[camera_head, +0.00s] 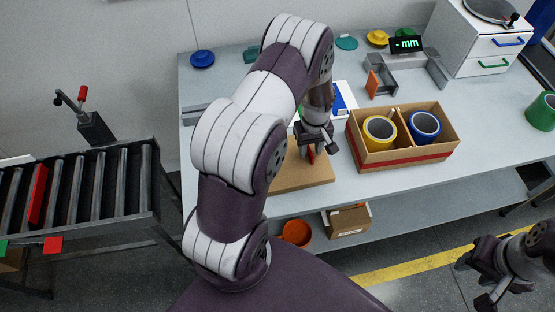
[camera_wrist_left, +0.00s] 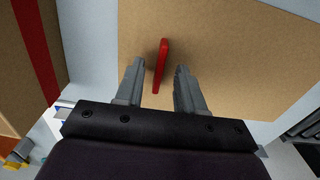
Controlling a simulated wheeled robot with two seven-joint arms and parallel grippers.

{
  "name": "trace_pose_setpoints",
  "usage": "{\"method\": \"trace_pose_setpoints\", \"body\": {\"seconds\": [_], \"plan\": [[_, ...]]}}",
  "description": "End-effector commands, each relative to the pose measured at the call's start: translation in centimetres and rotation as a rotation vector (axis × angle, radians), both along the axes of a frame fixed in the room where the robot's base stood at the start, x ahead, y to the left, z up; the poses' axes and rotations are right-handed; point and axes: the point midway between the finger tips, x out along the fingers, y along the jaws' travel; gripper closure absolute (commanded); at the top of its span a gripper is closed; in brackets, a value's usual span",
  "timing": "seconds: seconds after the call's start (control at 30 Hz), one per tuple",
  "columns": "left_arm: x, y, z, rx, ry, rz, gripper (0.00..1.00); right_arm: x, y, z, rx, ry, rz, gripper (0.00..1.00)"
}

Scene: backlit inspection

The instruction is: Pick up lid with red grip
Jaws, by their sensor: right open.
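The lid (camera_head: 305,180) is a flat tan board lying near the front edge of the table. Its upright red grip (camera_head: 311,155) is partly hidden by my left gripper (camera_head: 312,150) in the head view. In the left wrist view the lid (camera_wrist_left: 235,60) fills much of the frame. There the red grip (camera_wrist_left: 162,62) stands between the two fingers of my left gripper (camera_wrist_left: 157,75), with a gap visible on both sides. My left gripper is open and holds nothing. My right gripper (camera_head: 474,282) is open and empty at the lower right, away from the table.
An open cardboard box (camera_head: 405,155) with a yellow cup (camera_head: 379,130) and a blue cup (camera_head: 424,127) stands right of the lid. A metal fixture (camera_head: 408,78) lies behind it. A roller conveyor (camera_head: 95,190) is at left.

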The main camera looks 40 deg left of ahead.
Motion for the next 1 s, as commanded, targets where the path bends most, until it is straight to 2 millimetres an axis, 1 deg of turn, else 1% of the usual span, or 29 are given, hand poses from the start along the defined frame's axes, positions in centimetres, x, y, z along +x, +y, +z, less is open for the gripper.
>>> {"method": "trace_pose_setpoints", "body": {"seconds": [0.1,0.27,0.4,0.67,0.77,0.87,1.0], "plan": [[0.0,0.0,-0.8,0.000,0.000,-0.001,0.62,0.0,0.0,0.1,0.000,0.001,0.000,0.57],[0.0,0.0,-0.8,0.000,-0.001,-0.001,0.62,0.0,0.0,0.1,0.000,0.001,0.000,0.57],[0.0,0.0,-0.8,0.000,-0.001,-0.001,1.00,0.0,0.0,0.1,0.000,0.001,0.000,0.57],[0.0,0.0,-0.8,0.000,-0.001,-0.001,1.00,0.0,0.0,0.1,0.000,0.001,0.000,0.57],[0.1,0.0,-0.4,0.000,-0.003,-0.001,1.00,0.0,0.0,-0.1,0.000,0.001,0.000,0.57],[0.1,0.0,1.3,0.001,-0.006,-0.001,1.00,0.0,0.0,-0.5,0.000,0.001,0.000,0.57],[0.2,0.0,5.0,0.001,-0.007,-0.001,1.00,0.0,0.0,-1.2,0.000,0.001,0.000,0.57]]}}
